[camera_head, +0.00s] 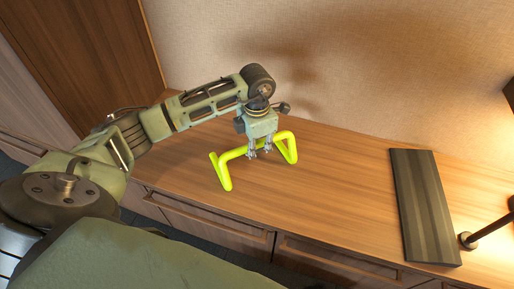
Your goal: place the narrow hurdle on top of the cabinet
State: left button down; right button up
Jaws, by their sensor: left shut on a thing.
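The narrow hurdle (233,155) is a bright yellow-green tube frame with a bent leg at each end. It is at the wooden cabinet top (330,205), near the middle of the head view. My left gripper (260,154) comes down from above and is shut on the hurdle's crossbar. The hurdle looks upright, with its legs at the cabinet surface; I cannot tell whether they touch it. My right gripper is not in view.
A dark ridged panel (424,205) lies on the cabinet top to the right. A lamp-like rod with a round brass end (468,240) is beside it. A textured wall (350,60) rises behind. The cabinet top between hurdle and panel is clear.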

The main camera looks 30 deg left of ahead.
pick_arm(q)
jog(key=shift+f, duration=0.1)
jog(key=c, duration=1.6)
grip_release()
jog(key=shift+c, duration=0.2)
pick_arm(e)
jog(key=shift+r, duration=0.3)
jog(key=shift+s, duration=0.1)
pick_arm(q)
notch_tip(320, 180, up, 12)
jog(key=shift+r+p, duration=0.15)
jog(key=shift+p, duration=0.8)
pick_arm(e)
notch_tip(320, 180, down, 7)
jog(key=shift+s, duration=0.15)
